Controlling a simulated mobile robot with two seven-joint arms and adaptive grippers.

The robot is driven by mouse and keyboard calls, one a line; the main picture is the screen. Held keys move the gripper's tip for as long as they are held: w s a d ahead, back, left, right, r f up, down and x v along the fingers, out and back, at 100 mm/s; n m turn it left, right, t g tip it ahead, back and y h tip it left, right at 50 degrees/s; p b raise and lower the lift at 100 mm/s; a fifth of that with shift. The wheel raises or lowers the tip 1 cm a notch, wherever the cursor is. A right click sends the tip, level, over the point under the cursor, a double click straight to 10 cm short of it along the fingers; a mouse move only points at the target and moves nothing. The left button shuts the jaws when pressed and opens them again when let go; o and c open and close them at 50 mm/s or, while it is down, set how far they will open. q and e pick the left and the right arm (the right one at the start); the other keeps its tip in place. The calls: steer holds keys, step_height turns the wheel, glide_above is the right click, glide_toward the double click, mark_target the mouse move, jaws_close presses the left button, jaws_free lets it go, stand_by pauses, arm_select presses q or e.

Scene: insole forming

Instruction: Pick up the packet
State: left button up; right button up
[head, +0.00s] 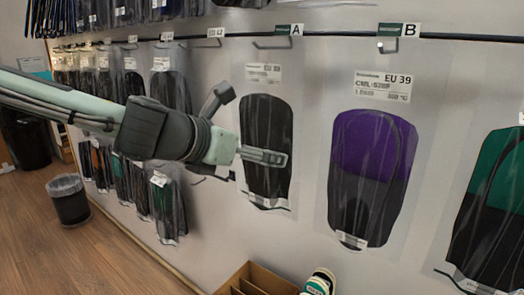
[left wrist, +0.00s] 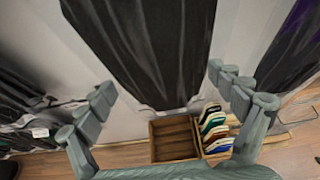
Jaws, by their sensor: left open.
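A clear packet with a black insole pair (head: 266,110) hangs on the wall under the A tag. A packet with a purple and black insole (head: 372,150), labelled EU 39, hangs under the B tag. My left gripper (head: 264,156) is in front of the black packet and hides part of its middle. In the left wrist view the left gripper (left wrist: 162,84) is open, and the black packet (left wrist: 150,45) hangs between and beyond its fingers. Whether they touch it I cannot tell. My right gripper is not in view.
A green and black packet (head: 490,215) hangs at the right. Several dark packets (head: 170,90) hang at the left. A cardboard box (head: 255,282) stands below, with stacked insoles (left wrist: 213,130) in its right compartment in the wrist view. A grey bin (head: 68,200) stands on the floor.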

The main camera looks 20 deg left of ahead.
arm_select(q)
steer(key=shift+c, duration=0.4)
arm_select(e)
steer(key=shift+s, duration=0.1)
arm_select(q)
steer(key=shift+c, duration=1.1)
steer(key=c, duration=1)
steer(key=shift+r, duration=0.2)
